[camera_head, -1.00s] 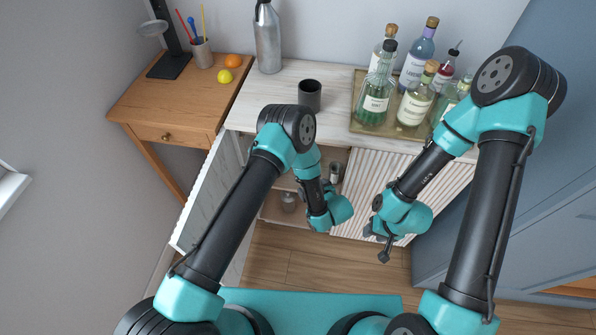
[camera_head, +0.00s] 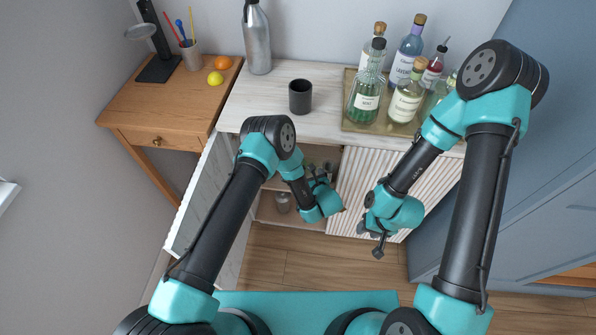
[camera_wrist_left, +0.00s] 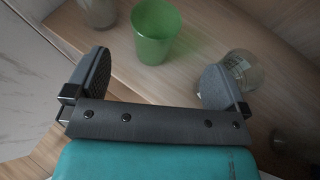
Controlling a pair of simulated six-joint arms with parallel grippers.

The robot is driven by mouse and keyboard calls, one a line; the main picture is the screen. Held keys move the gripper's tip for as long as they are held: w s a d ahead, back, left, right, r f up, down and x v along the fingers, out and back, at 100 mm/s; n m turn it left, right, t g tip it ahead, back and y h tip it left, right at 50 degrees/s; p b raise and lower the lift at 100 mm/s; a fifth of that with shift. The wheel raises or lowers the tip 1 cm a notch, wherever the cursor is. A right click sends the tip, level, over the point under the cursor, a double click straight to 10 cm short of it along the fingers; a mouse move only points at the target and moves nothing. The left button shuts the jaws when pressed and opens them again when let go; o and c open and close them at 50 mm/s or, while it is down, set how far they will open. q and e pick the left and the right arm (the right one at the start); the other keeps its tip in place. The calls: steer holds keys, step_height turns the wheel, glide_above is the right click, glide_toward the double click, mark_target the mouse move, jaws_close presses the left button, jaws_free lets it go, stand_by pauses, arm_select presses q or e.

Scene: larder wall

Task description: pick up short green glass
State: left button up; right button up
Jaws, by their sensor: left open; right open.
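The short green glass (camera_wrist_left: 155,32) stands upright on a wooden cabinet shelf in the left wrist view. My left gripper (camera_wrist_left: 155,82) is open and empty, with the glass ahead of the gap between its fingers, apart from both. In the head view my left gripper (camera_head: 319,171) reaches into the open cabinet under the counter, and I cannot make out the green glass there. My right gripper (camera_head: 371,240) hangs in front of the ribbed cabinet door, open and with nothing visible in it.
A clear labelled glass vessel (camera_wrist_left: 245,70) is close by the left gripper's right finger. Another glass (camera_wrist_left: 97,10) stands at the upper left. The open cabinet door (camera_head: 201,199) is left of my left arm. A dark mug (camera_head: 300,97) and a tray (camera_head: 352,122) of bottles are on the counter.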

arm_select(q)
steer(key=x, duration=0.6)
steer(key=shift+f, duration=0.1)
steer(key=shift+a+x, duration=0.1)
steer(key=shift+x, duration=1.25)
steer(key=shift+a+x, duration=0.15)
steer(key=shift+x, duration=1.15)
steer(key=shift+s+f, duration=0.1)
steer(key=shift+s, duration=0.05)
steer(key=c, duration=1)
